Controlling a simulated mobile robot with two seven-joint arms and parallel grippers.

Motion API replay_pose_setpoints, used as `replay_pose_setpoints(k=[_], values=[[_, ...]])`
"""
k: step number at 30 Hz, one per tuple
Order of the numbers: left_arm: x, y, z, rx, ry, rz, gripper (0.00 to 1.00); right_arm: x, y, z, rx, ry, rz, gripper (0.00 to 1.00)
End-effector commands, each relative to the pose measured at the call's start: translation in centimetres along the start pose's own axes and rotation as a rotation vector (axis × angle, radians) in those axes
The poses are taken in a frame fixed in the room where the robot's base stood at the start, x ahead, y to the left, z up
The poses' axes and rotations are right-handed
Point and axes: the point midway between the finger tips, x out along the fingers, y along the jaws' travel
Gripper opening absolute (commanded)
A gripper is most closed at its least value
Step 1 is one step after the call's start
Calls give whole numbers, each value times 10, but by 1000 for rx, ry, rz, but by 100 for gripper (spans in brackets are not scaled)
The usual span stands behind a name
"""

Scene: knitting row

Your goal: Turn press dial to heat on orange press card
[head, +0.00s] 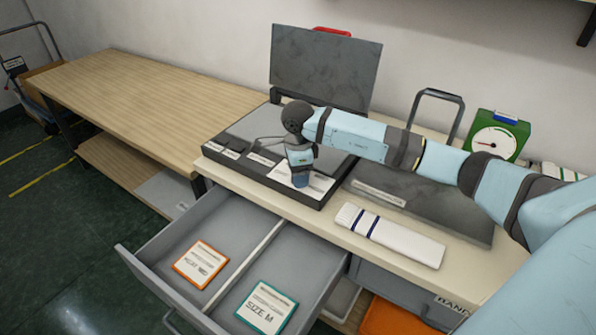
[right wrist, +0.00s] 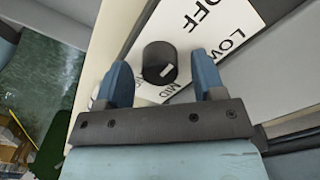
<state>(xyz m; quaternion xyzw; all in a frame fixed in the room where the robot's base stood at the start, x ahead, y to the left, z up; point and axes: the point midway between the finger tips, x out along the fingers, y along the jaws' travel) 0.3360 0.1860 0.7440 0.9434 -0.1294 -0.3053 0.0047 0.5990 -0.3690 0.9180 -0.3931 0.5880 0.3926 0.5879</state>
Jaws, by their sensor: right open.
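The press (head: 235,143) stands on the table with its dark lid raised. Its black round dial (right wrist: 158,58) shows in the right wrist view, on a white label plate (right wrist: 196,30) reading OFF, LOW and MID. The dial's white mark points to the lower right, toward MID. My right gripper (head: 301,181) is over the press's front edge and hides the dial in the head view. In the right wrist view its fingers (right wrist: 162,78) are open, one on each side of the dial; contact is unclear. The orange press card (head: 200,265) lies in the open drawer's left compartment, its print too small to read surely.
A teal card (head: 266,307) reading SIZE M lies in the drawer's right compartment. The drawer (head: 139,257) juts out in front of the table. A folded white striped cloth (head: 390,235) lies to the right. A green scale (head: 495,135) stands behind. The left bench (head: 140,95) is clear.

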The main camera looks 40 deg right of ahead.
Motion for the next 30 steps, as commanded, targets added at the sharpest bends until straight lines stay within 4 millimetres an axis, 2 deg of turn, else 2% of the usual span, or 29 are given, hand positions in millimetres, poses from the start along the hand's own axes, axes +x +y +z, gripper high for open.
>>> replay_pose_setpoints(k=[1,6,8,20,30], values=[[0,1,0,-3,1,0,43,0,0,0,0,0,0,63],[0,1,0,-4,1,0,43,0,0,0,0,0,0,24],[0,1,0,-3,1,0,43,0,0,0,0,0,0,14],[-1,-2,1,10,-3,1,43,-1,0,0,68,0,-1,14],[-2,-2,0,11,-3,1,43,-1,0,0,326,-1,0,14]])
